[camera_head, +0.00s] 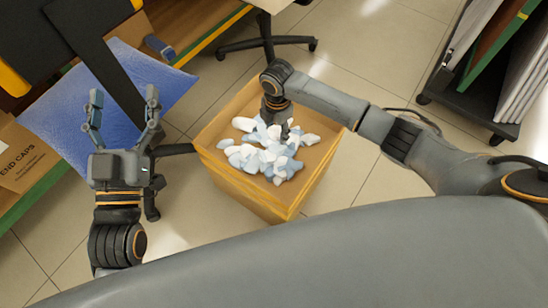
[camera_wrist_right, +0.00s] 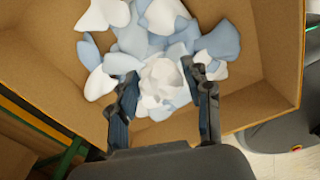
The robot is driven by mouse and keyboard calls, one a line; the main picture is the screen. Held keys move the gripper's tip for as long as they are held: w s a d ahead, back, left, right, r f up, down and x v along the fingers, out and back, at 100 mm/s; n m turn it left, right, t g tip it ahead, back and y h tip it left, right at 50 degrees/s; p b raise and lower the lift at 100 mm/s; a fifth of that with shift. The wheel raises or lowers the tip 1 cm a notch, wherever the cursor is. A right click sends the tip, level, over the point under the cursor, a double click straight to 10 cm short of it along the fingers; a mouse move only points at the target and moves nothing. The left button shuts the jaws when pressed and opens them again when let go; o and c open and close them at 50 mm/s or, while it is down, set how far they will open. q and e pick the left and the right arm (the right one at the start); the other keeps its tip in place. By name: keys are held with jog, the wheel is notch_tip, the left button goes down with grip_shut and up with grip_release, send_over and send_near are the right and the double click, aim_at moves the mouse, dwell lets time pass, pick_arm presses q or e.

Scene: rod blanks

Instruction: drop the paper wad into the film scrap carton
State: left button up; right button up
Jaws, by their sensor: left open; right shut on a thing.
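The film scrap carton (camera_head: 217,179) is an open cardboard box on the floor in the middle of the head view. A heap of white and pale blue film scraps (camera_head: 265,158) lies inside it. My right gripper (camera_wrist_right: 163,92) is inside the carton's opening, over the scraps. In the right wrist view its fingers are shut on a crumpled off-white paper wad (camera_wrist_right: 162,78). I cannot tell whether the wad touches the scraps. In the head view the wad is hidden by my right arm. My left gripper (camera_head: 124,115) is open and empty, left of the carton.
A box marked END CAPS (camera_head: 22,160) is at the left edge. A chair base (camera_head: 266,43) stands behind the carton. A dark wheeled cart with panels (camera_head: 480,100) is at right.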

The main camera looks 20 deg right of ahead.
dwell(0.3)
jog(key=o, duration=0.8)
jog(key=shift+o, duration=0.2)
jog(key=shift+r, duration=0.1)
notch_tip(320, 180, up, 12)
